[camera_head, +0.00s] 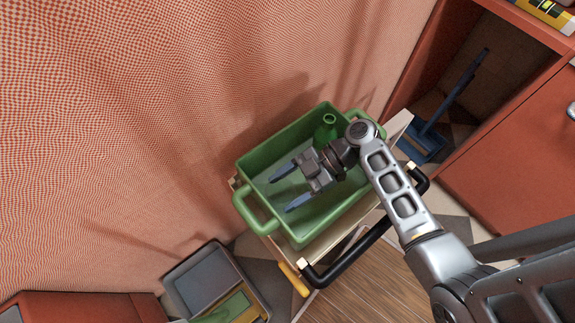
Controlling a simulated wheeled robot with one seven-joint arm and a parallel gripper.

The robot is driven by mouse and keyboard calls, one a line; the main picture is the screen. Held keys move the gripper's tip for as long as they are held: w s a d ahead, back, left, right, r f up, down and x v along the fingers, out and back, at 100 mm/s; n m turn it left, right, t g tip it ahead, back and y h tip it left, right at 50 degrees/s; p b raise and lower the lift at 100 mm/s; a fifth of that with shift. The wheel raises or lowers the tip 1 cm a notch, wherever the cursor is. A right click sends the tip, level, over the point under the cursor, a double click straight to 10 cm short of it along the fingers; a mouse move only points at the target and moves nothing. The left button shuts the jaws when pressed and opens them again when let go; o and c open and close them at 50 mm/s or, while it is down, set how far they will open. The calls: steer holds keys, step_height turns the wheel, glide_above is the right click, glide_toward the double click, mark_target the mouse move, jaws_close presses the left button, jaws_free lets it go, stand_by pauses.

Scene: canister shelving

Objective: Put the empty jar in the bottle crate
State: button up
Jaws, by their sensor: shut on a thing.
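The green bottle crate (262,218) stands on a small cart, with a handle at each end. A green bottle (326,130) stands in its far right corner. My gripper (279,195) is over the inside of the crate, its two blue fingers held apart and pointing to the left. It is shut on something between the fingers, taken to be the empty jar. The jar's outline is too faint to make out against the crate floor. I cannot tell whether it touches that floor.
The cart has a black push handle (368,250) in front of the crate. A checked curtain (150,120) hangs behind. A grey bin (212,278) is at the lower left. A blue broom and dustpan (428,140) stand in a red cabinet's opening at right.

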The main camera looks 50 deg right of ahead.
steer(key=shift+f, duration=1.5)
steer(key=shift+f, duration=0.1)
steer(key=o, duration=1.3)
steer(key=shift+r, duration=0.2)
steer(key=b+v, duration=0.1)
steer(key=v, duration=0.6)
steer(key=shift+s+d, duration=0.1)
steer(key=shift+d, duration=0.15)
